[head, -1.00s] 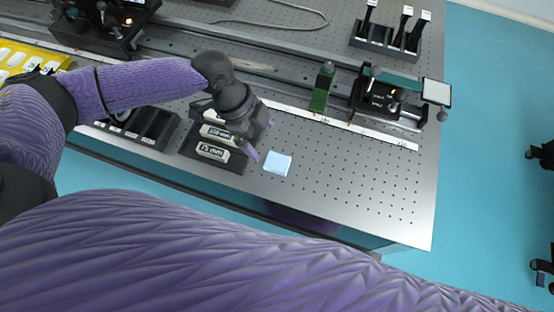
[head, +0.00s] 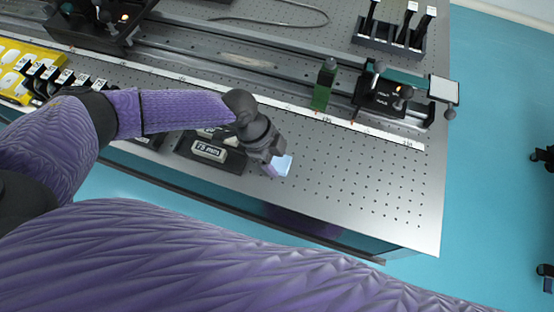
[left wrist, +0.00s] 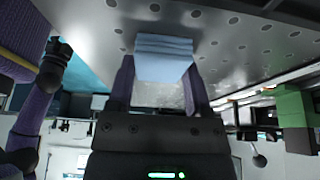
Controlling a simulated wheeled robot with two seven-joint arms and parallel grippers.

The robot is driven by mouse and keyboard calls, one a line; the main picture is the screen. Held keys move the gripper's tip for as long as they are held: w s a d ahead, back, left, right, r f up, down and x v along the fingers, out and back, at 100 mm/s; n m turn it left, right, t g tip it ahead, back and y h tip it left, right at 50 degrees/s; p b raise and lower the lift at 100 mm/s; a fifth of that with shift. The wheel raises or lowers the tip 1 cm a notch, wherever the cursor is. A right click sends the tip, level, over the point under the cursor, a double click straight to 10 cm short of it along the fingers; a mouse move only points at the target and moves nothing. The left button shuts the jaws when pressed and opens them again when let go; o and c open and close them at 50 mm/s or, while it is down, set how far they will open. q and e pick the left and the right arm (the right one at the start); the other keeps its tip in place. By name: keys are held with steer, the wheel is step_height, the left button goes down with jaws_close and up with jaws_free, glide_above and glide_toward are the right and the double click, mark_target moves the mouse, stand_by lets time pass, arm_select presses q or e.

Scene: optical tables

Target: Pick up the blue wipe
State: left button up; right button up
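The blue wipe (head: 284,166) is a small light-blue folded sheet near the front edge of the perforated metal table. In the left wrist view, the wipe (left wrist: 163,60) shows as a layered pad just between and ahead of the fingertips. My left gripper (head: 274,166) is right over its left side, pointing down, and hides part of it. In the left wrist view, the two purple fingers (left wrist: 160,78) are spread, one on each side of the wipe. I cannot tell whether they touch it. No gripper of my right arm can be made out.
Dark labelled boxes (head: 209,150) stand just left of my left gripper. A green block (head: 323,88) and a black device (head: 381,97) stand on the rail behind. A black holder (head: 388,43) is at the back right. The table's right front is clear.

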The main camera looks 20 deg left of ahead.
mark_target(275, 161)
arm_select(q)
steer(key=c, duration=0.5)
step_height(275, 161, up, 10)
steer(key=p, duration=0.3)
steer(key=shift+p, duration=0.3)
